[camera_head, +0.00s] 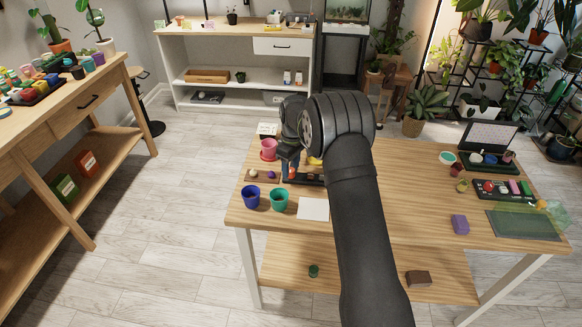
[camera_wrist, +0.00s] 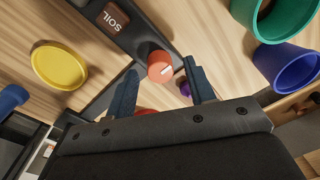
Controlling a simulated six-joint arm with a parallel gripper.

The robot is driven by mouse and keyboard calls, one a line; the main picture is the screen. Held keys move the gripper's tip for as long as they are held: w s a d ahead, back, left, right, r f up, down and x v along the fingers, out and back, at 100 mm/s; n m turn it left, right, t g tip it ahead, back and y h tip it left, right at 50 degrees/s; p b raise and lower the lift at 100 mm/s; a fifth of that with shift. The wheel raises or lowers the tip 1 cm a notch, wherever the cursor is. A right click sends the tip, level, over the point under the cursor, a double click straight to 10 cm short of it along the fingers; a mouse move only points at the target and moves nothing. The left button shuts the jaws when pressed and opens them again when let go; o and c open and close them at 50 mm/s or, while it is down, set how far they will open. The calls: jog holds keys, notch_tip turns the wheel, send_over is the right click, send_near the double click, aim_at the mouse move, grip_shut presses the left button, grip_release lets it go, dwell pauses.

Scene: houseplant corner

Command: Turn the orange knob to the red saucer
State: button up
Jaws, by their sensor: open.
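The orange knob (camera_wrist: 160,66) with a white pointer line sits on a dark panel marked SOIL (camera_wrist: 116,17). In the head view the knob (camera_head: 292,175) shows small below my gripper. In the wrist view my gripper (camera_wrist: 158,74) is open, one blue finger on each side of the knob; whether the fingers touch it I cannot tell. A yellow saucer (camera_wrist: 60,65) lies beside the panel. A red patch between the fingers is mostly hidden.
A blue pot (camera_head: 250,197) and a green pot (camera_head: 279,200) stand near the front left edge. A white sheet (camera_head: 313,209) lies beside them. A purple block (camera_head: 460,224) and dark trays are at the right. The table's middle is partly hidden by my arm.

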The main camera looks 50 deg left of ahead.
jog(key=shift+f, duration=0.25)
jog(key=c, duration=1)
jog(key=shift+o, duration=0.2)
